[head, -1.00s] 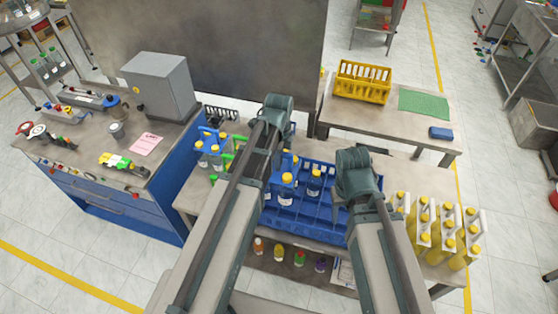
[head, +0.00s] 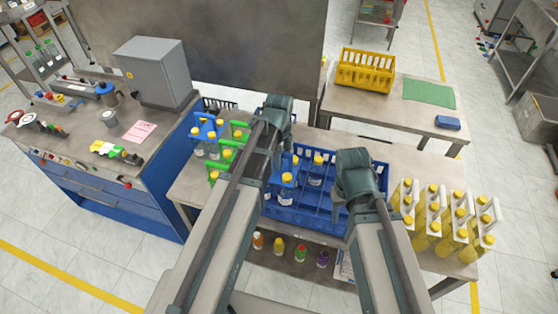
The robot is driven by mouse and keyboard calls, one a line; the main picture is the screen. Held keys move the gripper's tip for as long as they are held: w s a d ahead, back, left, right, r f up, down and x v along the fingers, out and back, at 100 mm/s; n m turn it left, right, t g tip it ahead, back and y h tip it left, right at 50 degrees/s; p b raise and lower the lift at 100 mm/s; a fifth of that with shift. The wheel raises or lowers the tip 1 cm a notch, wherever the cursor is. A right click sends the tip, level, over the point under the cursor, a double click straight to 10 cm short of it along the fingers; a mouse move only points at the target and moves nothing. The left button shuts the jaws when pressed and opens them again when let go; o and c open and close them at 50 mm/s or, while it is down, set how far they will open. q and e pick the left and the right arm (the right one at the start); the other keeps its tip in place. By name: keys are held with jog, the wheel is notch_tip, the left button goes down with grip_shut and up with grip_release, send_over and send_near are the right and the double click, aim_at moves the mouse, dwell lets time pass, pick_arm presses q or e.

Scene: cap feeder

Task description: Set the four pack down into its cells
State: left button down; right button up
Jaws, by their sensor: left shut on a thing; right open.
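The blue crate (head: 310,213) with open cells stands on the table in front of me. My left gripper (head: 281,163) is largely hidden behind its own arm, over the crate's left side. It is shut on the four pack (head: 287,182), whose yellow caps and clear bottles with dark labels partly show. The rest of that pack is hidden by the arm, and I cannot tell if it touches the cell floors. Another yellow-capped bottle (head: 317,170) shows just to the right. My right gripper (head: 352,205) is open over the crate's right side, mostly hidden by its wrist.
A blue-handled pack (head: 207,135) and green-handled carriers (head: 237,133) stand left of the crate. White-handled packs of yellow bottles (head: 440,220) stand close on the right. A yellow crate (head: 366,70) sits on the back table. Cells in the crate's middle look empty.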

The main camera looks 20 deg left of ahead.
aim_at(279, 173)
pick_arm(q)
jog(key=shift+f+b, duration=2.25)
jog(key=shift+f, duration=0.3)
jog(key=shift+f+b, duration=0.55)
jog(key=c, duration=0.7)
grip_release()
jog(key=shift+r, duration=0.1)
notch_tip(279, 173, up, 14)
jog(key=p, duration=1.4)
jog(key=shift+f, duration=0.2)
